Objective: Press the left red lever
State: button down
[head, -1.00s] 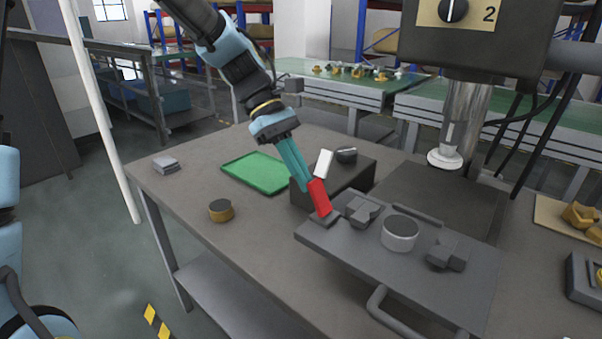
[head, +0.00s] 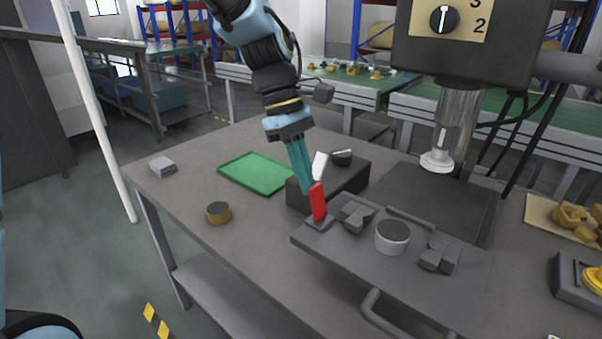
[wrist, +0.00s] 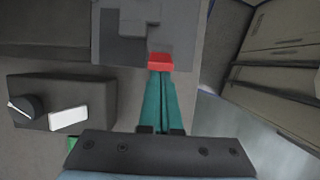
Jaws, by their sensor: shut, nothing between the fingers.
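The left red lever (head: 318,203) stands at the left corner of a grey fixture plate (head: 432,291), on a small dark base. It looks nearly upright. My gripper (head: 308,190) has its teal fingers together, pointing down, with the tips right at the lever's upper left side. In the wrist view the red lever (wrist: 160,62) shows just beyond the shut fingertips (wrist: 160,76). The fingers appear to touch it, but exact contact is hard to tell. Nothing is between the fingers.
A dark box with a white rocker (head: 319,165) and black knob (head: 342,158) stands behind the lever. A metal cup (head: 392,237) and clamps sit on the plate. A green tray (head: 256,172) lies left. A press column (head: 455,125) rises behind.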

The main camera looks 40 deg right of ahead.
aim_at(317, 186)
jog(key=shift+s+d+r+t, duration=0.2)
jog(key=shift+s+r+t, duration=0.1)
jog(key=shift+s+t, duration=0.5)
jog(key=shift+s+d+t+y+b, duration=0.15)
jog(key=shift+s+t+y+b, duration=0.3)
jog(key=shift+t, duration=0.75)
jog(key=shift+w+r, duration=0.1)
jog(key=shift+r+p, duration=0.7)
jog(key=shift+r, duration=0.15)
